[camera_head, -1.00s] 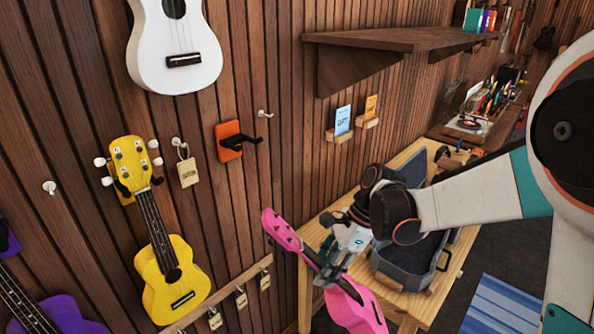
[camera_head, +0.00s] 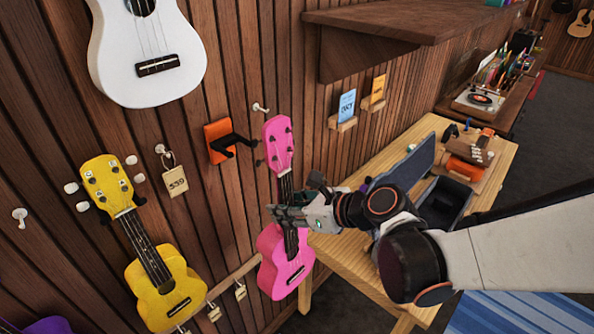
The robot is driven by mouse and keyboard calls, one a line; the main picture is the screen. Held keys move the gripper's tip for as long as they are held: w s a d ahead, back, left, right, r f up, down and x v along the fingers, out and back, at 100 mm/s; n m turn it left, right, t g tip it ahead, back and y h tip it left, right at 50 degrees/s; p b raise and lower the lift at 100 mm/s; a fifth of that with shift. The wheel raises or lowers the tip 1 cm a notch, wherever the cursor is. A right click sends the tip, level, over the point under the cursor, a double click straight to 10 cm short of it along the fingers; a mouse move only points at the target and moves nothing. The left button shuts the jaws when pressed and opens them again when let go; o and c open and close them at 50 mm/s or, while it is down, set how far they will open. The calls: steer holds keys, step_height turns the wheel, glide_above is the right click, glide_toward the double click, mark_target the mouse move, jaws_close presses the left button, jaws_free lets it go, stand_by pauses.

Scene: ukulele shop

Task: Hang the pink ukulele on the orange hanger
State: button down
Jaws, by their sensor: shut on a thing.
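The pink ukulele (camera_head: 282,262) is upright in front of the wooden wall, headstock up, body down. My gripper (camera_head: 286,215) is shut on its neck, just above the body. The orange hanger (camera_head: 217,132) is fixed to the wall, to the upper left of the pink headstock (camera_head: 279,146). Its dark prongs stick out to the right, close to the headstock in the picture. The prongs look empty. I cannot tell the depth gap between headstock and prongs. The fingers hide part of the neck.
A yellow ukulele (camera_head: 157,290) hangs at lower left, a white ukulele (camera_head: 150,45) above it. A price tag (camera_head: 175,180) hangs left of the hanger. A wooden shelf (camera_head: 390,22) juts out at upper right. A table (camera_head: 345,262) with an open case (camera_head: 445,200) stands at right.

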steer(key=w+a, duration=0.6)
steer(key=a, duration=0.1)
steer(key=shift+f, duration=0.25)
stand_by(0.5)
steer(key=shift+a+r, duration=0.2)
steer(key=shift+r, duration=0.3)
steer(key=shift+s, duration=0.1)
stand_by(0.7)
steer(key=shift+w, duration=0.3)
stand_by(0.6)
steer(key=shift+w+a+b, duration=0.3)
steer(key=shift+w+a, duration=0.6)
steer(key=shift+a, duration=0.15)
steer(key=shift+w+a+b, duration=0.3)
steer(key=shift+w+a, duration=0.55)
steer(key=shift+a, duration=0.2)
steer(key=shift+f, duration=0.1)
